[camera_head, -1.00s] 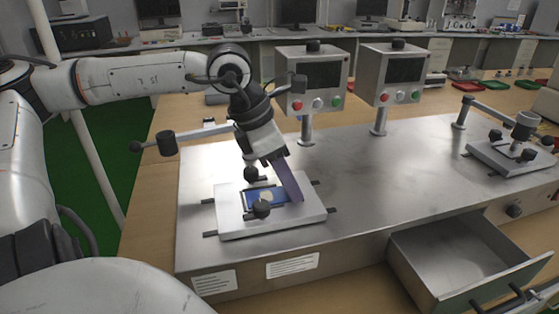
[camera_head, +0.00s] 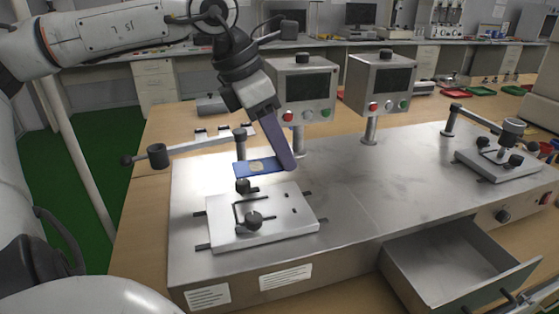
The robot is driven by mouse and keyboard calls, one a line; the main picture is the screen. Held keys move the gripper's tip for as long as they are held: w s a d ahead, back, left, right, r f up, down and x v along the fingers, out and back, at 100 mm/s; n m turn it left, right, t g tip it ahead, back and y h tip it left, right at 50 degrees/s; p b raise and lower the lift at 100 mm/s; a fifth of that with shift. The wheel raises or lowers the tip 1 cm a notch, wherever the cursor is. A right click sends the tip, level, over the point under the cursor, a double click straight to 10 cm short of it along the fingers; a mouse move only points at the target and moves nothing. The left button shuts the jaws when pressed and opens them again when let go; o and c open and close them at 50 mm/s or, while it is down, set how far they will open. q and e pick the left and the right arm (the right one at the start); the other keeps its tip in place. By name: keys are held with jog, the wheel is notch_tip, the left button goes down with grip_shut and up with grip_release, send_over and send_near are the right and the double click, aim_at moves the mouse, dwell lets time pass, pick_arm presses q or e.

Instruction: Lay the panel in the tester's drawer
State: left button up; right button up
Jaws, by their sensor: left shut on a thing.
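The panel (camera_head: 256,166) is a small flat blue plate with a pale patch. My left gripper (camera_head: 276,160) is shut on its right end and holds it, about level, above the white fixture plate (camera_head: 285,222) on the left of the tester. The tester (camera_head: 355,195) is a wide metal bench unit. Its drawer (camera_head: 450,262) is pulled open at the front right, and its visible floor is bare. My right gripper is not in view.
Two control boxes on posts, the left one (camera_head: 305,88) and the right one (camera_head: 381,83), stand behind the panel. A lever arm (camera_head: 195,146) reaches over the left side. A second fixture (camera_head: 498,160) is at the right. The tester's middle top is clear.

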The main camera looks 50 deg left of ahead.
pick_arm(q)
jog(key=shift+f, duration=0.1)
dwell(0.3)
jog(key=shift+f+b, duration=2.9)
jog(key=shift+f, duration=0.5)
